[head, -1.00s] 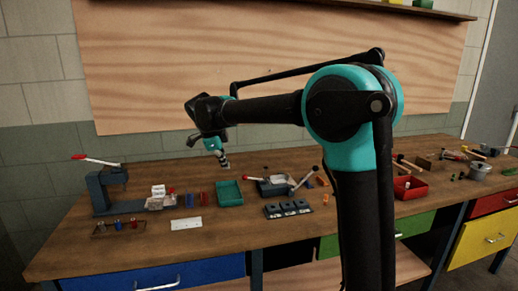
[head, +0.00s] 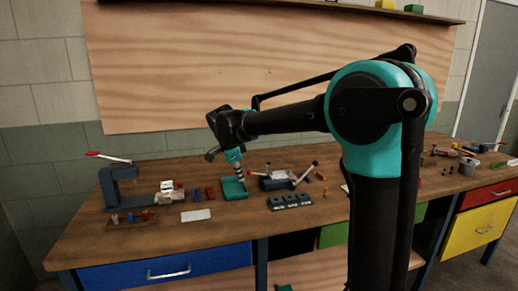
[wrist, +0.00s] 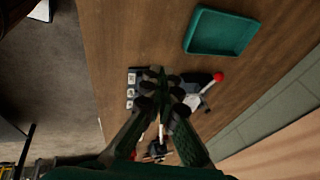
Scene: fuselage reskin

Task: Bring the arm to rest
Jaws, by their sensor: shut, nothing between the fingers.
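My arm reaches out over the workbench (head: 150,238), with its black and teal links high in the head view. My gripper (head: 240,179) hangs down at the end of the arm, in front of or above the teal tray (head: 234,192) in that view. In the wrist view my gripper (wrist: 162,78) has its fingers drawn together at the tips, with nothing held. The tray (wrist: 221,32) shows there empty, above and right of the fingers and apart from them. The exact height above the bench cannot be told.
A press with a red-tipped lever (head: 112,188) stands at the bench's left. A white card (head: 195,215), a dark block fixture (head: 290,201) and a lever clamp (head: 277,181) lie around the tray. A metal pot (head: 467,168) is at the right. A wooden panel (head: 270,65) backs the bench.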

